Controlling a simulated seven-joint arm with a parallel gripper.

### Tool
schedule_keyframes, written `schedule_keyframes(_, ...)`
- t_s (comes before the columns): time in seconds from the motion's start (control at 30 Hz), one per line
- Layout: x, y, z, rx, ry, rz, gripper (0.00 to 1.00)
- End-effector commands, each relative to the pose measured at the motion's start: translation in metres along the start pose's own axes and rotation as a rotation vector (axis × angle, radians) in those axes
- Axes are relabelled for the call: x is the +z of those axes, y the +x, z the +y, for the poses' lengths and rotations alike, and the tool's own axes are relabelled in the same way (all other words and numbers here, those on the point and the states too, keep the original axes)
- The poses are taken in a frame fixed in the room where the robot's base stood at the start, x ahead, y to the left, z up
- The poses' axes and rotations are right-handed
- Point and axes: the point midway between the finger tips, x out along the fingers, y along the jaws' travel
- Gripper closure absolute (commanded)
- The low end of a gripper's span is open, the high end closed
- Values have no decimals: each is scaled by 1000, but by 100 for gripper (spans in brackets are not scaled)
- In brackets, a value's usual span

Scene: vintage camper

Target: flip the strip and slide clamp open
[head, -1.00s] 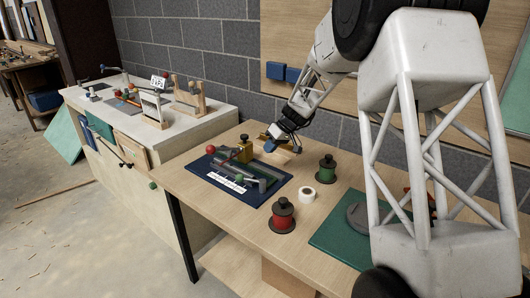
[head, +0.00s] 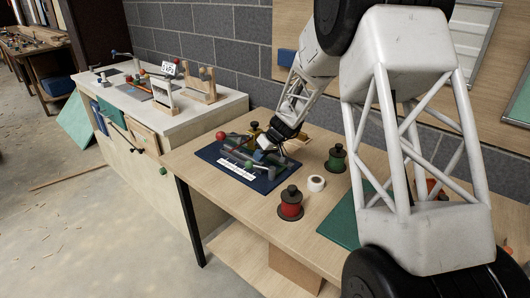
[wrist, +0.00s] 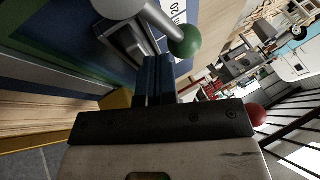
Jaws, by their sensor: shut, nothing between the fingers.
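The clamp fixture sits on a dark blue board (head: 266,186) with a white printed label (head: 237,171). It has grey metal bars, a red ball knob (head: 220,135), a green ball knob (head: 249,165) and a brass block (head: 254,126). My gripper (head: 264,144) is over the right part of the fixture, partly hiding it. In the wrist view my blue fingers (wrist: 153,80) are shut with nothing between them. They are close to a grey lever that carries the green knob (wrist: 186,42); I cannot tell whether they touch. The red knob (wrist: 258,115) shows at the right.
Red (head: 290,204) and green (head: 336,158) spools and a white tape roll (head: 316,183) stand right of the board. A green mat (head: 340,222) lies farther right. A second bench (head: 215,107) with wooden stands is at the left.

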Motion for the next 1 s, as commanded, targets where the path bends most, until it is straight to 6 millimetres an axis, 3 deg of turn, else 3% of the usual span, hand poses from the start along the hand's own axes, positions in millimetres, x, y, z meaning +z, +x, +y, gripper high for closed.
schedule_keyframes(1.0,0,4,-9,-23,-51,-23,100)
